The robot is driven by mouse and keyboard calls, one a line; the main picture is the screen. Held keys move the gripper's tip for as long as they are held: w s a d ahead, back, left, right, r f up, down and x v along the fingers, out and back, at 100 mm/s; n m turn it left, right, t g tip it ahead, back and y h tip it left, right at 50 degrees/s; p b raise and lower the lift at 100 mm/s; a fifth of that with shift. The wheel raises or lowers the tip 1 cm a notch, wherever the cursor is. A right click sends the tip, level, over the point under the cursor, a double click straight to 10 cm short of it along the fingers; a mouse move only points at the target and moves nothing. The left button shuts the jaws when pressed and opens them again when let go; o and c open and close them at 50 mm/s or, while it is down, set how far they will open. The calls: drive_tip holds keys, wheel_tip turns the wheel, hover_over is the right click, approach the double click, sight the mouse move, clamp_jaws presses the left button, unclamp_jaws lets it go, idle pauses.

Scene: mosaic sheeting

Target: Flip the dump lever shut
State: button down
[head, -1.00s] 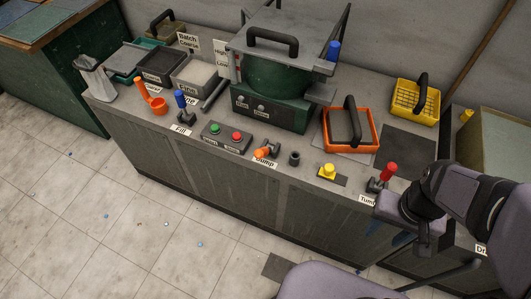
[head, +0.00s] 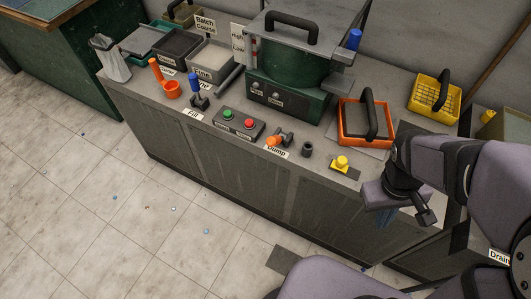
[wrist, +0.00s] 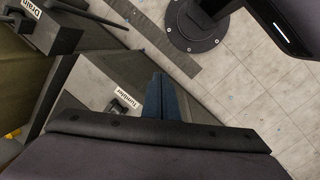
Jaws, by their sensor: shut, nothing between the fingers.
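The dump lever (head: 274,141) has an orange handle and a dark pivot. In the head view it lies low on the counter, its handle end towards the front edge, beside the "Dump" label (head: 276,151). My gripper (head: 385,219) is to the right of it and well apart, past the yellow button, over the counter's front right edge. In the wrist view my gripper's blue fingers (wrist: 158,97) are together and empty. The dump lever is not visible in the wrist view.
A yellow button (head: 342,162) and a dark round socket (head: 307,149) stand between lever and gripper. A red and green button box (head: 238,123) is left of the lever. An orange tray (head: 364,143) stands behind. My arm hides the red tumbler lever in the head view.

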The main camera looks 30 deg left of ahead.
sight(278, 139)
drive_tip(key=w+a+f+n+t+h+b, duration=0.2)
drive_tip(key=w+a+f+n+t+b, duration=0.1)
drive_tip(key=a+n, duration=0.45)
drive_tip(key=w+a+f+n+t+h+b, duration=0.1)
drive_tip(key=w+a+f+n+t+b, duration=0.15)
drive_tip(key=a+n, duration=0.5)
drive_tip(key=s+a+n+t+y+b, duration=0.1)
drive_tip(key=s+a+n+t, duration=0.1)
drive_tip(key=a, duration=0.5)
drive_tip(key=s+a+f+n+t+y+b, duration=0.1)
drive_tip(key=s+a+n+t+y, duration=0.1)
drive_tip(key=a+n, duration=0.3)
drive_tip(key=s+a+f+n+t+y+b, duration=0.1)
drive_tip(key=s+a+n+t, duration=0.1)
drive_tip(key=a, duration=0.8)
drive_tip(key=shift+s+a+f+n+t+b, duration=0.2)
drive_tip(key=shift+s+a+n+t+b, duration=0.15)
drive_tip(key=shift+s+n, duration=0.65)
drive_tip(key=shift+w, duration=0.35)
drive_tip(key=w+d+f+p, duration=0.1)
drive_tip(key=w+f+p, duration=0.1)
drive_tip(key=w, duration=0.9)
drive_tip(key=shift+d+f+p, duration=0.2)
drive_tip(key=shift+d+p, duration=0.1)
